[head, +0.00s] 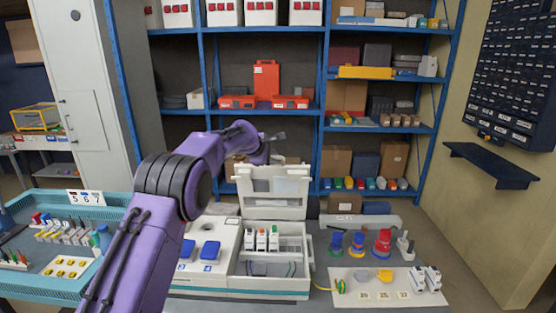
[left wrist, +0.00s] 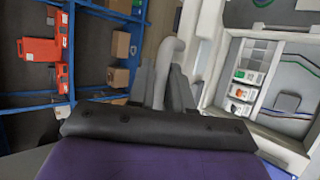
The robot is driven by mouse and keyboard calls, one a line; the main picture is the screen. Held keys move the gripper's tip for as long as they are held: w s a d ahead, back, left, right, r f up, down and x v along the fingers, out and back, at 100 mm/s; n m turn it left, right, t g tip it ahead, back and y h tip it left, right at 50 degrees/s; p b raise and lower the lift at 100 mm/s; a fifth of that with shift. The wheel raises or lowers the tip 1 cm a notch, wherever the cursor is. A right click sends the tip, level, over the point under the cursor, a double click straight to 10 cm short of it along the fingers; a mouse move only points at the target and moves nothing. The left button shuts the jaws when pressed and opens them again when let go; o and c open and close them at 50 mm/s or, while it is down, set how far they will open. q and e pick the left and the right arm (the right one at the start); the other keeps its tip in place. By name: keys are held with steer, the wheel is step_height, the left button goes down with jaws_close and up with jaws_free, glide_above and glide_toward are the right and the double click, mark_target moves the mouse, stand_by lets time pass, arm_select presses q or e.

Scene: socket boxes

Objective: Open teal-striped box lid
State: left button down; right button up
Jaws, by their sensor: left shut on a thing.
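The teal-striped box (head: 240,294) stands open on the bench, a pale case with a teal line along its front. Its lid (head: 290,207) stands raised at the back, roughly upright. My left gripper comes over from the left on the purple arm to the lid's top edge. In the left wrist view my left gripper (left wrist: 166,88) is shut on the lid's pale curved handle (left wrist: 169,58). The fingertips are hard to make out in the head view. The box's inside shows at right in the wrist view. My right gripper is not in view.
Inside the box are white socket modules (head: 261,240) and wires. A panel with blue covers (head: 210,250) lies left of it. A plate with coloured plugs (head: 383,243) lies right. A teal tray (head: 60,196) is far left. Blue shelving (head: 323,70) stands behind.

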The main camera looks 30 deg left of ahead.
arm_select(q)
steer(key=shift+f, duration=0.15)
steer(key=c, duration=1.1)
jaws_free()
steer(key=shift+s, duration=0.15)
steer(key=b+v, duration=0.4)
steer(key=v, duration=0.6)
steer(key=shift+s+r, duration=0.1)
steer(key=shift+r, duration=0.3)
steer(key=shift+s+d+r, duration=0.1)
steer(key=shift+s, duration=0.05)
